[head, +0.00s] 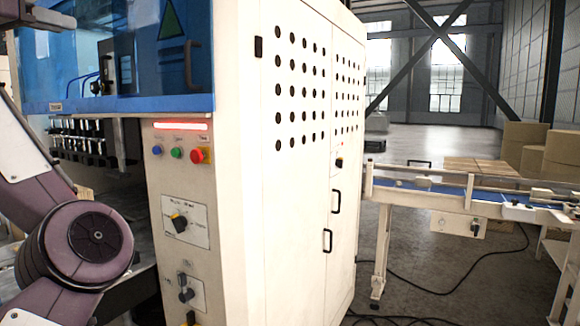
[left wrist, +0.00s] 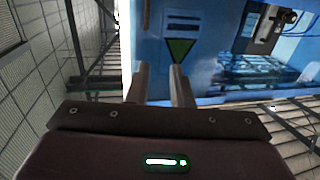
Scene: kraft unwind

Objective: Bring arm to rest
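My left arm (head: 85,245) comes in from the left in the head view, with a large dark round joint and pale links. It is bent upward in front of the machine's left side. My left gripper (left wrist: 158,72) shows in the left wrist view with its two grey fingers apart and nothing between them. It points toward the blue machine hood (left wrist: 205,45), which has a green triangle sign. Whether the fingers touch the hood cannot be told. My right arm and gripper are not in view.
A tall cream cabinet (head: 300,190) with handles and vent holes fills the middle. Its control panel (head: 185,220) has buttons, a red stop knob and a lit red strip. Cables lie on the open floor.

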